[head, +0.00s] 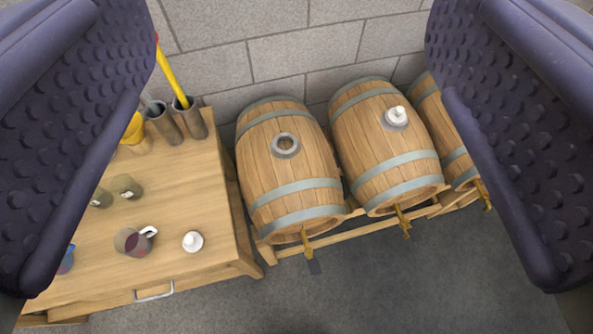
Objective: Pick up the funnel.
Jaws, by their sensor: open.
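My gripper (290,215) is open and empty, with its two dark purple dimpled fingers at the left and right sides of the view. A yellow-orange piece (134,128), which looks like the funnel, is at the back of the wooden table, beside the grey cups. It is partly hidden behind my left finger, so I cannot see its full shape or exactly how it rests. It lies apart from the gap between my fingers.
The wooden table (215,200) carries grey cups (188,120) with a yellow-handled tool (172,75), a jug with dark red liquid (133,242), small jars (127,187) and a white stopper (192,241). Barrels (290,170) lie on a rack (330,230) against the wall. Floor is clear in front.

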